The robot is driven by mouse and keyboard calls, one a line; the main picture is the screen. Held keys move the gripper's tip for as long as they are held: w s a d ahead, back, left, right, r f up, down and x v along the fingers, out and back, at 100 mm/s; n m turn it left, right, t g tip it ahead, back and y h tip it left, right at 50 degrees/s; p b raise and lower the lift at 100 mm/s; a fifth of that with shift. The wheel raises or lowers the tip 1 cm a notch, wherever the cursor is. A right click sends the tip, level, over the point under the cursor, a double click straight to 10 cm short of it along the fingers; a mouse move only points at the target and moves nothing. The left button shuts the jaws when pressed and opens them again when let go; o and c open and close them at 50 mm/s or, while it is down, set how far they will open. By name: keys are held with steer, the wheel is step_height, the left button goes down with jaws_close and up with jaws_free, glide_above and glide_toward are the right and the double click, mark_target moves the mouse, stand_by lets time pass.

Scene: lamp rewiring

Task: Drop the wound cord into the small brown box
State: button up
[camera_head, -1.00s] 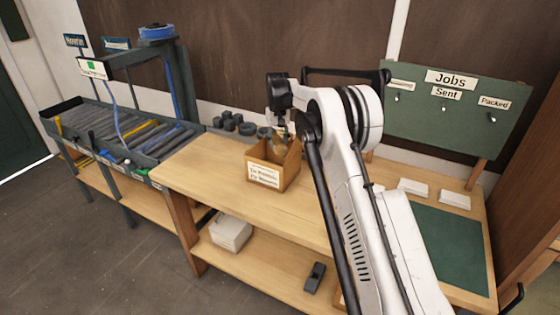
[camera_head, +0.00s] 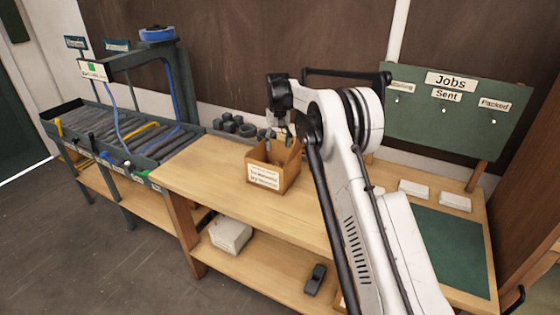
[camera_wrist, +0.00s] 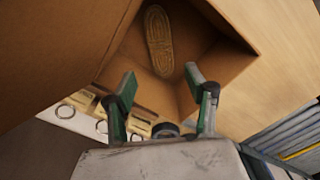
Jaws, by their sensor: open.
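The small brown box (camera_head: 287,179) stands on the workbench with a white label on its front. In the wrist view I look down into the same box, with its wall (camera_wrist: 60,50) close to the camera. The wound cord (camera_wrist: 158,40), a tan oval coil, lies inside the box, apart from my fingers. In the head view the box walls hide it. My gripper (camera_wrist: 160,82) is open and empty, its green-backed fingers spread above the box. In the head view my gripper (camera_head: 282,132) is over the box, partly hidden by my arm.
Several dark round parts (camera_head: 236,125) stand behind the box. A rack of rods (camera_head: 125,132) is at left. The Jobs board (camera_head: 455,110), white cards (camera_head: 413,187) and a green mat (camera_head: 447,244) are at right. The bench top left of the box is clear.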

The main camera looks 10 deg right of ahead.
step_height(320, 180, up, 11)
stand_by(0.4)
steer(key=s+r+t+b, duration=0.2)
steer(key=s+r, duration=0.8)
steer(key=s, duration=0.1)
steer(key=s+r+t+b, duration=0.2)
steer(key=s+r, duration=0.1)
steer(key=s, duration=1.3)
steer(key=s+f+t+b, duration=0.1)
steer(key=s+f, duration=0.4)
steer(key=s, duration=0.4)
steer(key=s+f+t+b, duration=0.1)
steer(key=s+f, duration=0.4)
steer(key=s, duration=0.4)
steer(key=s+f+m+t+b, duration=0.1)
steer(key=s+f, duration=0.4)
steer(key=s, duration=0.5)
steer(key=shift+f, duration=0.15)
steer(key=shift+c, duration=0.4)
